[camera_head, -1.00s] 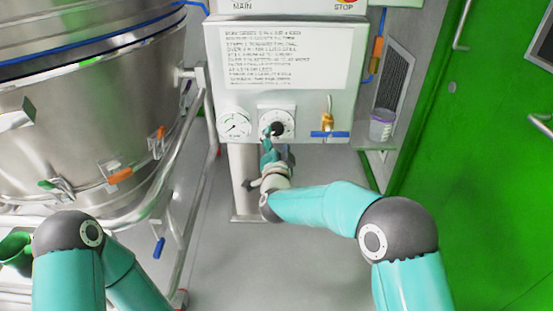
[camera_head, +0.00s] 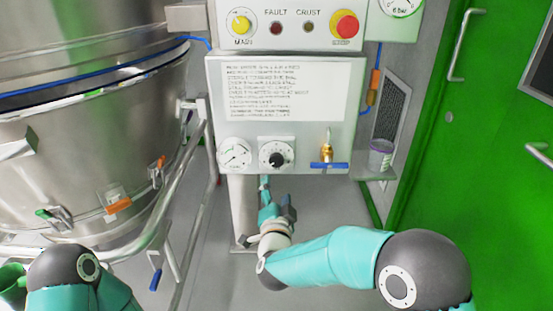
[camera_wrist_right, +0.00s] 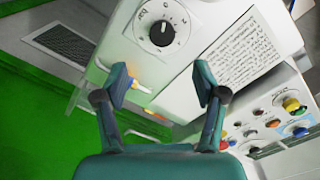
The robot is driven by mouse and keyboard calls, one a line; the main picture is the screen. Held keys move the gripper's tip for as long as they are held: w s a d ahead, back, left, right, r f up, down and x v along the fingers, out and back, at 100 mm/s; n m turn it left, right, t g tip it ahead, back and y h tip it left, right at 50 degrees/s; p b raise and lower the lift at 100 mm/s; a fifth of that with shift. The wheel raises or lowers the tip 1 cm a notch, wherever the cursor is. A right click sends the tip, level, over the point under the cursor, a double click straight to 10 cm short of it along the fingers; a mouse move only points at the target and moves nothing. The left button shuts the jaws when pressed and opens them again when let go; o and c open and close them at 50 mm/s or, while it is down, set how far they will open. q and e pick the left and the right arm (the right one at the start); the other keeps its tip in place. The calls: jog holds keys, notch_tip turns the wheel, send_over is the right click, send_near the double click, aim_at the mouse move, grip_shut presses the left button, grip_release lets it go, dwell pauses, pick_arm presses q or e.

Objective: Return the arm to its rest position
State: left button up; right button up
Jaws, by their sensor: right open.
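My right gripper (camera_head: 276,195) is just below the control panel (camera_head: 290,140) in the head view, pointing up toward it. In the right wrist view my right gripper (camera_wrist_right: 162,85) has its two fingers spread apart with nothing between them. The black dial knob (camera_head: 277,160) is on the panel above the fingertips, and the gripper is apart from it. The knob also shows in the right wrist view (camera_wrist_right: 162,33), beyond the fingers. My left arm comes in at the bottom left of the head view. Its gripper is not seen.
A pressure gauge (camera_head: 235,156) and a blue-handled valve (camera_head: 328,164) flank the knob. A large steel vessel (camera_head: 80,150) with a tubular frame stands at the left. A green door (camera_head: 490,170) is at the right.

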jog(key=d+f+g+h, duration=0.3)
jog(key=d+f+g, duration=0.1)
jog(key=d+f, duration=1.15)
jog(key=s+d+f+n+g+y, duration=0.3)
jog(key=s+f+g, duration=0.5)
jog(key=s+f, duration=1.25)
jog(key=s+a+n+g+y, duration=0.2)
jog(key=s+a+g, duration=0.1)
jog(key=s, duration=0.5)
jog(key=s+a+n+g+y, duration=0.2)
jog(key=s+a+n, duration=0.1)
jog(key=s, duration=0.4)
notch_tip(320, 180, up, 28)
jog(key=p, duration=2.8)
jog(key=shift+r, duration=0.2)
